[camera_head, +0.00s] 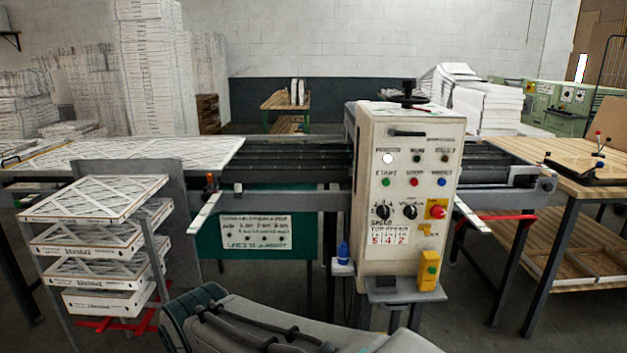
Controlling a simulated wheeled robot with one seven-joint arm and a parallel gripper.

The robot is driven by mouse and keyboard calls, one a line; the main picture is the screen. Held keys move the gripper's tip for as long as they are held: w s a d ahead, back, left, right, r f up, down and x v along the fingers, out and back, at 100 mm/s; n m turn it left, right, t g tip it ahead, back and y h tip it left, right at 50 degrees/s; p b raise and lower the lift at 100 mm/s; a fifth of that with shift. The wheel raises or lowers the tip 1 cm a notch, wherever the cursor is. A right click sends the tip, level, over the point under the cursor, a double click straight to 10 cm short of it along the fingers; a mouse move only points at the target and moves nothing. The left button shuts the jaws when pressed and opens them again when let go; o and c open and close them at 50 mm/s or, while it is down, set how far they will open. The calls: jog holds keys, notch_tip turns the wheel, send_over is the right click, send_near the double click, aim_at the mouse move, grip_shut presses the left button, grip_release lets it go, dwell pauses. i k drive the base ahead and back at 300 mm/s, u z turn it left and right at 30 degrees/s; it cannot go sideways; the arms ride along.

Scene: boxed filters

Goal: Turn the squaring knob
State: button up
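A cream control cabinet (372,250) stands right of centre, its front panel facing me. Two dark rotary knobs sit side by side on the panel, a left knob (383,212) and a right knob (410,211). A black handwheel (407,96) stands on top of the cabinet. The labels are too small to read surely, so I cannot tell which of these is the squaring knob. A red button (437,211) is right of the knobs, with several small coloured buttons above. Grey parts of my own body fill the bottom centre. My gripper is not visible.
A roller conveyor (290,160) runs behind the cabinet. A rack of boxed filters (92,240) stands at left. A blue bottle (343,253) and a yellow box (429,270) flank the cabinet's lower front. A wooden table (585,195) is at right.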

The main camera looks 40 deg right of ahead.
aim_at(547, 187)
jog(key=z, duration=3.1)
jog(key=i, duration=2.6)
jog(key=z, duration=0.15)
